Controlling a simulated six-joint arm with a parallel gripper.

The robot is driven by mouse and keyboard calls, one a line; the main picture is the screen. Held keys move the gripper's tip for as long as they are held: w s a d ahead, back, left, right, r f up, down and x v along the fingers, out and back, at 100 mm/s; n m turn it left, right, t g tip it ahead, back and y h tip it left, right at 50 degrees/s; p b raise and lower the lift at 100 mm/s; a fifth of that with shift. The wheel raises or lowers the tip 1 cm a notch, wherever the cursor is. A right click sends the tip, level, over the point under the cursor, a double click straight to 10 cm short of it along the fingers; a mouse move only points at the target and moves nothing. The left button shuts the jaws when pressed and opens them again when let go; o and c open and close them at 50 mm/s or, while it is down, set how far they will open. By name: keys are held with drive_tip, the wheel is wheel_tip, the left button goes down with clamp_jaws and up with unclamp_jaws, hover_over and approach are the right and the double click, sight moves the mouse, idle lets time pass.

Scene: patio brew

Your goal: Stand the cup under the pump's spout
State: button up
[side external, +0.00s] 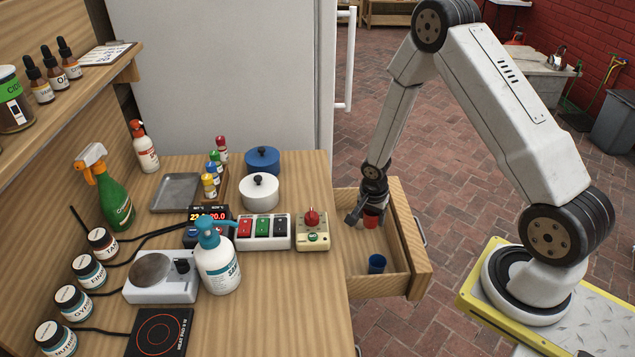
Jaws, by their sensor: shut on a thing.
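My gripper (366,206) is over the open drawer, shut on a small red cup (371,220). The fingers hide part of the red cup, and I cannot tell whether it touches the drawer floor. A blue cup (377,263) stands in the near part of the drawer, apart from my gripper. The pump bottle (218,268), white with a blue pump head, stands upright on the table. Its blue spout (231,221) points right, and no cup stands under it.
The open drawer (418,262) juts out right of the table. A switch box (263,243) and a red-button box (312,240) stand between pump and drawer. A scale (165,284) and hot plate (160,333) lie left and in front. Bare tabletop (290,300) lies right of the bottle.

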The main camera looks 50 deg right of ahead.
drive_tip(key=s+a+r+n, duration=0.4)
drive_tip(key=s+a+r, duration=0.2)
drive_tip(key=a+r, duration=0.3)
drive_tip(key=s+a+r+n+t, duration=0.1)
drive_tip(key=s+a+r+n, duration=0.3)
drive_tip(key=a+r, duration=0.6)
drive_tip(key=s+a, duration=0.1)
drive_tip(key=a, duration=0.4)
drive_tip(key=shift+s+a+y, duration=0.25)
drive_tip(key=shift+s+y, duration=0.05)
drive_tip(key=shift+s, duration=0.1)
drive_tip(key=w+a+f, duration=0.1)
drive_tip(key=w+f, duration=0.1)
drive_tip(key=w, duration=0.2)
drive_tip(key=w+a+f, duration=0.1)
drive_tip(key=w+f, duration=0.2)
drive_tip(key=w, duration=0.1)
drive_tip(key=w+a+f, duration=0.1)
drive_tip(key=w+f, duration=0.2)
drive_tip(key=w, duration=0.1)
drive_tip(key=shift+a+f, duration=0.15)
drive_tip(key=shift+a, duration=0.2)
drive_tip(key=shift+w+a+f, duration=0.15)
drive_tip(key=shift+w+f, duration=0.3)
drive_tip(key=shift+f, duration=0.05)
drive_tip(key=shift+f, duration=0.1)
